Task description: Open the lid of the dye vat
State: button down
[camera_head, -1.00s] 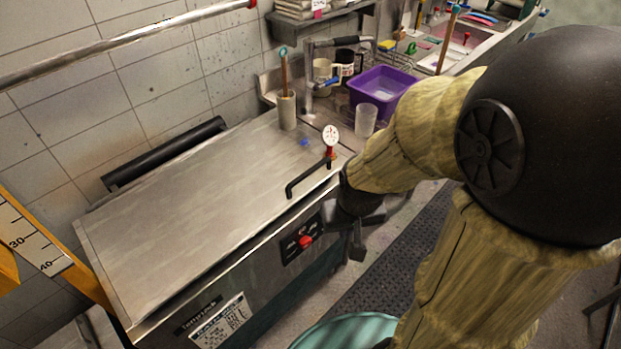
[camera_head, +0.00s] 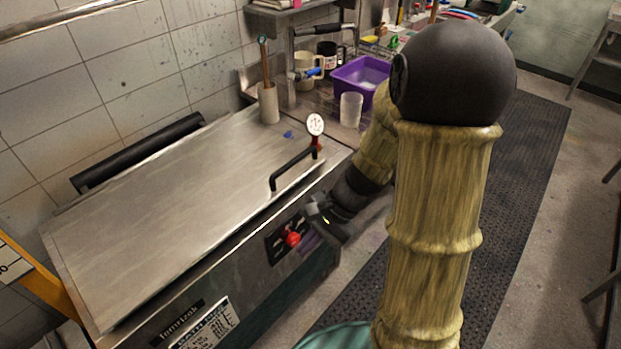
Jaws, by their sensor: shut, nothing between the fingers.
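The dye vat (camera_head: 230,290) is a long metal box against the tiled wall. Its flat steel lid (camera_head: 170,215) lies shut on top. A black bar handle (camera_head: 292,167) stands on the lid near its front right edge, with a round dial gauge (camera_head: 315,125) at its far end. My gripper (camera_head: 322,218) is small and dark, in front of the vat's front face, right of the control panel and below the handle. It is apart from the handle, and its fingers look shut and empty. My arm comes in from the right.
A red knob (camera_head: 292,239) sits on the front panel. A holder with a brush (camera_head: 268,103), a clear cup (camera_head: 350,109) and a purple basin (camera_head: 361,80) stand beyond the lid. A teal tub rim (camera_head: 335,338) is at the bottom. Dark matting (camera_head: 500,190) covers open floor.

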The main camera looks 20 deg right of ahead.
jog(key=w+d+f+m+t+y+b, duration=0.1)
jog(key=w+f+m+t+y+b, duration=0.45)
jog(key=w+m, duration=0.45)
jog(key=w+d+f+m+t+h+b, duration=0.1)
jog(key=w+d+m+t+b, duration=0.4)
jog(key=w+d+m+t, duration=0.3)
jog(key=w+d+t, duration=0.3)
jog(key=d, duration=0.2)
jog(key=shift+w+f+m+h+b, duration=0.25)
jog(key=shift+f+m+h+b, duration=0.05)
jog(key=shift+f+h+b, duration=0.1)
jog(key=x, duration=0.5)
jog(key=p+x, duration=0.1)
jog(key=x, duration=0.4)
jog(key=shift+r, duration=0.2)
